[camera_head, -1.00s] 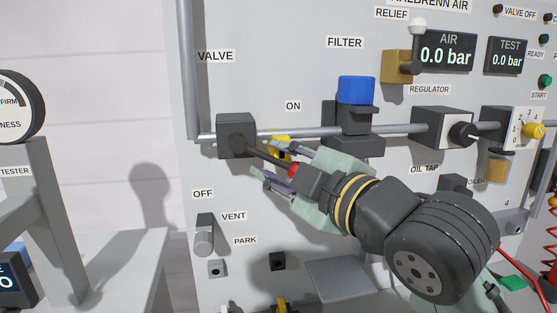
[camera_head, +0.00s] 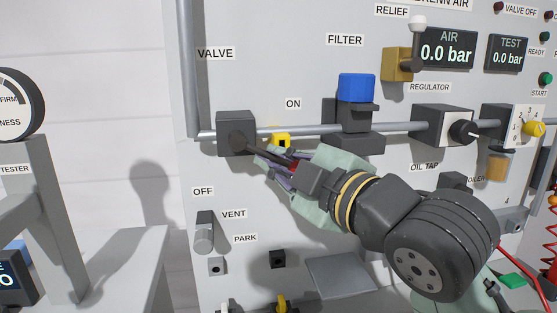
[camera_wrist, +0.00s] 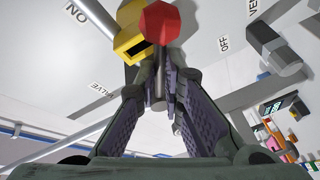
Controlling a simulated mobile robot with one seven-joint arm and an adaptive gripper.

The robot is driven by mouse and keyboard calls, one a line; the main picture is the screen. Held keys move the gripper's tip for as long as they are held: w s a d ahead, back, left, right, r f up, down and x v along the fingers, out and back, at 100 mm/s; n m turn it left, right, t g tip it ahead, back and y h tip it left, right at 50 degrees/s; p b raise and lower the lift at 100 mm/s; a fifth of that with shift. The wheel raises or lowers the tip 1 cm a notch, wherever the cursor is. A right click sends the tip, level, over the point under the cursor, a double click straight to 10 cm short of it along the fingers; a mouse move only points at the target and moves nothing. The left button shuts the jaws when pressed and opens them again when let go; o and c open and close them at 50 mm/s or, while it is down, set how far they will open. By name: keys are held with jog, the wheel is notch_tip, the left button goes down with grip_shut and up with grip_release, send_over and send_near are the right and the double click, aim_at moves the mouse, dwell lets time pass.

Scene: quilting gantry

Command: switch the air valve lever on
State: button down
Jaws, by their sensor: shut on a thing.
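The air valve is a dark block (camera_head: 236,133) on the pipe, under the VALVE label. Its lever (camera_head: 250,148) runs right and slightly downward from the block, below the ON label and well away from the OFF label. The red knob (camera_wrist: 160,22) at the lever's end shows clearly in the wrist view; in the head view it is mostly hidden by my gripper. My gripper (camera_head: 270,166) is shut on the lever, with its fingers around the dark shaft (camera_wrist: 159,88) beside the knob.
A yellow block (camera_head: 281,139) sits at the pipe just above my fingers, close to the lever. The filter (camera_head: 355,110) stands to the right. The vent (camera_head: 204,233) is below left. The AIR display (camera_head: 446,50) reads 0.0 bar.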

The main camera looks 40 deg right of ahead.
jog(key=shift+r, duration=0.2)
jog(key=shift+s+d+r+n+g, duration=0.1)
jog(key=shift+r+n+g, duration=0.5)
jog(key=shift+n, duration=0.6)
jog(key=shift+s+d+r+n+g, duration=0.1)
jog(key=shift+r+n+g, duration=0.3)
jog(key=shift+r+n, duration=0.6)
jog(key=shift+f, duration=0.2)
jog(key=c, duration=1.7)
grip_release()
jog(key=shift+n, duration=0.3)
send_near(282, 139)
jog(key=s+a, duration=0.1)
jog(key=s+a+r, duration=0.1)
jog(key=s, duration=0.1)
jog(key=s+a, duration=0.1)
jog(key=shift+s+a+r, duration=0.1)
jog(key=shift+s+r, duration=0.15)
jog(key=shift+s, duration=0.05)
